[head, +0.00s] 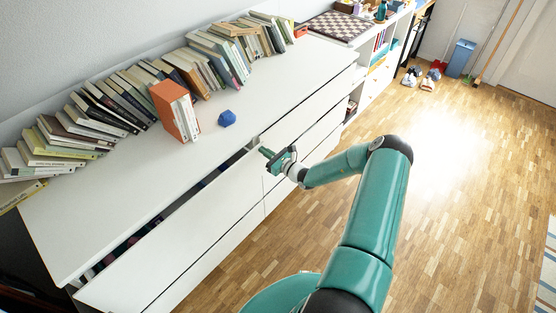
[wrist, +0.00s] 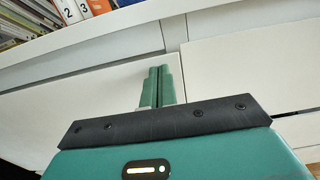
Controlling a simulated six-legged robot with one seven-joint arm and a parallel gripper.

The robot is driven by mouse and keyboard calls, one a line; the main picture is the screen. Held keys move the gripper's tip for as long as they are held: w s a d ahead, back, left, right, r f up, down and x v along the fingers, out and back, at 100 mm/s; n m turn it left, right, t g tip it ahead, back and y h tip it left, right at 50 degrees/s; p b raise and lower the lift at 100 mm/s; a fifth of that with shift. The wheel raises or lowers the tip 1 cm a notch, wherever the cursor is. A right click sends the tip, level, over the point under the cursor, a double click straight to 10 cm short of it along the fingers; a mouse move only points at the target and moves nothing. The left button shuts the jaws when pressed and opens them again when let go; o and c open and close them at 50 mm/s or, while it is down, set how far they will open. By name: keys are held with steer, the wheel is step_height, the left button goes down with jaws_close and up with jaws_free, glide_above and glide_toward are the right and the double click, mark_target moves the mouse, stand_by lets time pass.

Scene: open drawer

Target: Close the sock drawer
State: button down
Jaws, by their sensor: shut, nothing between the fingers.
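The white dresser's upper left drawer (head: 190,232) stands partly open. A long gap shows between its front and the dresser top, with dark contents partly visible inside. In the wrist view its white front (wrist: 75,105) shows at left. My teal gripper (head: 266,153) is at the right end of this drawer's front, near its upper edge. In the wrist view the two fingers (wrist: 158,75) are pressed together, empty, and point toward the white front. I cannot tell whether they touch it.
The dresser top (head: 265,95) carries a row of leaning books (head: 105,108), an orange-and-white binder (head: 175,112) and a blue faceted object (head: 227,118). The neighbouring right drawer (head: 310,120) looks shut. Wooden floor (head: 455,190) is clear at right. A blue bin (head: 461,58) and shoes stand far back.

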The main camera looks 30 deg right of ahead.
steer(key=x, duration=0.3)
steer(key=shift+w+a+r, duration=0.1)
steer(key=shift+w+r, duration=0.05)
steer(key=shift+w, duration=0.1)
stand_by(0.4)
